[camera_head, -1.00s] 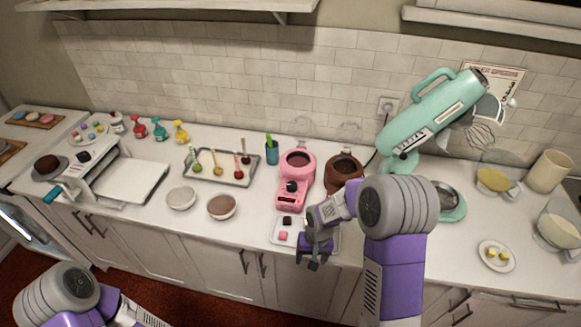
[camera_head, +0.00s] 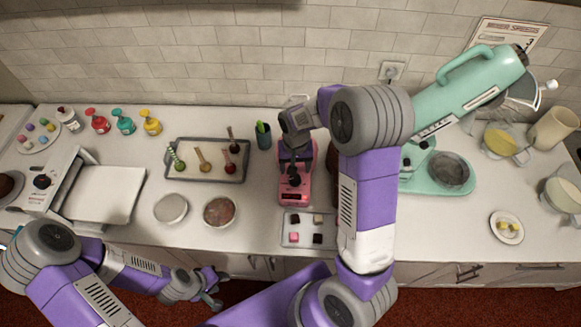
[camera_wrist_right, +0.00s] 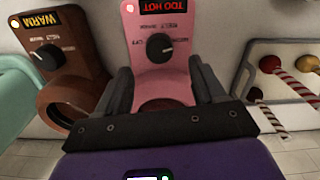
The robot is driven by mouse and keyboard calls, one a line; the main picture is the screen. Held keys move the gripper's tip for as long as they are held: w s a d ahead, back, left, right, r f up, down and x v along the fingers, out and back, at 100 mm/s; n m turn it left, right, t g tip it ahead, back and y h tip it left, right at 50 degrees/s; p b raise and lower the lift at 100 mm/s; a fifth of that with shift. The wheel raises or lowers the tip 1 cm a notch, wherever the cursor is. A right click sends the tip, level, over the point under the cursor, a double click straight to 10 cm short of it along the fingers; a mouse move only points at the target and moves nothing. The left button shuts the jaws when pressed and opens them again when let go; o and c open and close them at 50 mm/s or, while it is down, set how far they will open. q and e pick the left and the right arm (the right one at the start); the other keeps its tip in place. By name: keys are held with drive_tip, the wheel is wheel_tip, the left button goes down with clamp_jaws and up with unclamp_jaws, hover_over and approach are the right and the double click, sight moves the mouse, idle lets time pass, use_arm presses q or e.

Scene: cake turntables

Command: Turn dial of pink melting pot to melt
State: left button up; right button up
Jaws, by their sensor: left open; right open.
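The pink melting pot (camera_head: 304,187) stands on the counter, its top mostly hidden under my right arm in the head view. In the right wrist view its pink front panel (camera_wrist_right: 185,45) has a lit red display reading "TOO HOT" and a black dial (camera_wrist_right: 160,47). My right gripper (camera_wrist_right: 160,70) is open over the pot, one finger on each side of the panel, with the dial between and just beyond the fingertips. My left gripper (camera_head: 212,290) is open and empty, low in front of the counter, away from the pot.
A brown melting pot (camera_wrist_right: 60,55) with a "WARM" display stands close beside the pink one. A small tray of cubes (camera_head: 305,241) lies in front.

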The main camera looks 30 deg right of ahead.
sight(295, 180)
wheel_tip(295, 180, down, 6)
drive_tip(key=shift+r, duration=0.25)
drive_tip(key=shift+s, duration=0.15)
drive_tip(key=c, duration=1.1)
drive_tip(key=shift+o, duration=0.2)
